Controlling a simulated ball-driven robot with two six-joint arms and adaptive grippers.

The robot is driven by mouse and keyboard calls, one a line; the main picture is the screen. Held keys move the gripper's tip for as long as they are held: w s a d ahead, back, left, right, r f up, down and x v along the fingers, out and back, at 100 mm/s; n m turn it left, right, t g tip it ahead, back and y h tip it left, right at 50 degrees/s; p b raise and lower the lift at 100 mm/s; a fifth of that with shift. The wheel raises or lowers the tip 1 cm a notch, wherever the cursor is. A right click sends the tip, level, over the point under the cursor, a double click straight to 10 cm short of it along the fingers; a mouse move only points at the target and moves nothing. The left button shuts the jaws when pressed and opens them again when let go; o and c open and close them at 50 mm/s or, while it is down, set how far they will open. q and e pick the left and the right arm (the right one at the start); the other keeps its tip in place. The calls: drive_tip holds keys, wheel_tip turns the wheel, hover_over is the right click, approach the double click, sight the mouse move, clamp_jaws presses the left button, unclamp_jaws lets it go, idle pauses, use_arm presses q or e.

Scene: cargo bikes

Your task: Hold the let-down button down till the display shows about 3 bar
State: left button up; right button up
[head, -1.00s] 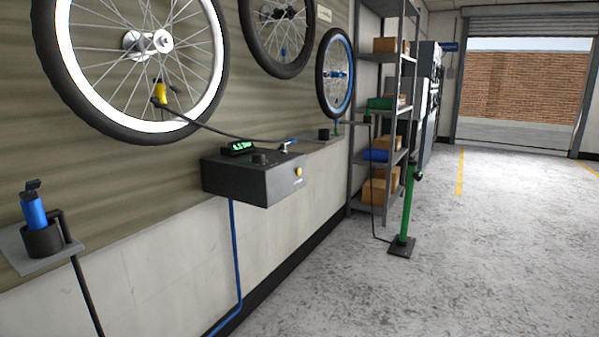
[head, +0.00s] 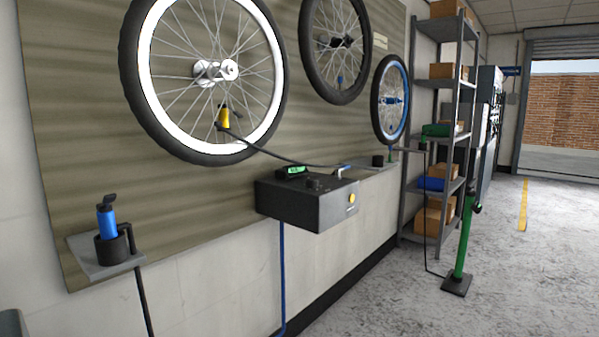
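A dark inflator box (head: 300,208) is mounted on the wall in the middle of the head view. A small display with green figures (head: 292,171) stands on its top, too small to read surely. A round yellow button (head: 351,197) sits on the box's right-hand face; its label is too small to read. A black knob (head: 314,183) is on the top. A dark hose (head: 270,153) runs from the box to a yellow chuck (head: 223,117) at the valve of the large white-rimmed wheel (head: 158,60).
A blue tool (head: 107,222) stands in a black holder on a small shelf at left. A green floor pump (head: 465,235) stands on the floor at right, before a shelving rack (head: 412,130) with boxes.

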drive_tip(key=shift+d, duration=0.1)
clamp_jaws()
idle(1.4)
